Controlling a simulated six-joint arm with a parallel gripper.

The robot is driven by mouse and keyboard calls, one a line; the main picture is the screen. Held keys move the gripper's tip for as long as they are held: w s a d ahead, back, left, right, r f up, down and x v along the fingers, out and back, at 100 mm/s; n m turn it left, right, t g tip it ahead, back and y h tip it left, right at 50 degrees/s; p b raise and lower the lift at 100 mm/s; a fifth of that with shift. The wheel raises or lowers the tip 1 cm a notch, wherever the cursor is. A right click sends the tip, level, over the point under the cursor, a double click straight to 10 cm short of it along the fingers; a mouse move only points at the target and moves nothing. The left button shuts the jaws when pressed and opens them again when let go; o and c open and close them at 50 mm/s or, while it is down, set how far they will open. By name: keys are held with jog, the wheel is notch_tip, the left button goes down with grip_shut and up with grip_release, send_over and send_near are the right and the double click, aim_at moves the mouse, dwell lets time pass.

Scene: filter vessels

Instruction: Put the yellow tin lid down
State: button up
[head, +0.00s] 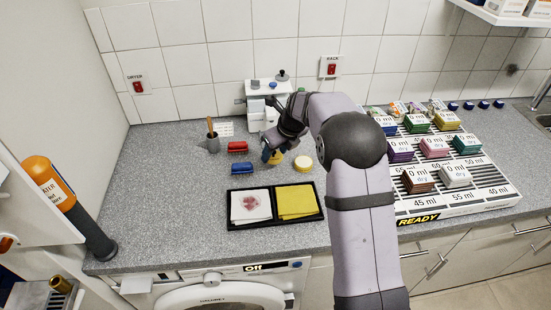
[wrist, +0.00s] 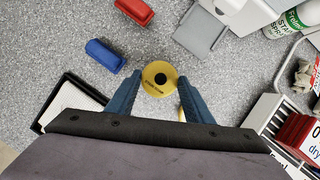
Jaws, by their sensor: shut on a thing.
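The yellow tin lid (wrist: 160,78), a round disc with a dark centre, is between the fingertips of my gripper (wrist: 158,88) in the wrist view. My gripper is shut on it. In the head view my gripper (head: 271,152) is low over the counter, left of the arm, and a bit of the yellow lid (head: 276,158) shows beside the fingers. I cannot tell whether the lid touches the counter. A round yellow tin with a pale top (head: 302,162) stands just right of the gripper; in the wrist view a yellow edge shows behind the right finger.
A red block (head: 238,147) and a blue block (head: 243,168) lie left of the gripper. A black tray (head: 233,226) with white and yellow cloths is in front. A white machine (head: 257,104) stands behind. A rack (head: 470,197) of coloured packs is at right.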

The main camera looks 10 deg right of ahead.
aim_at(276, 159)
jog(key=shift+f, duration=1.6)
jog(key=shift+f, duration=0.1)
jog(key=o, duration=1)
jog(key=shift+s+d+r, duration=0.1)
jog(key=shift+r, duration=0.35)
jog(key=b+v, duration=0.2)
jog(key=v, duration=0.9)
jog(key=shift+s+r, duration=0.1)
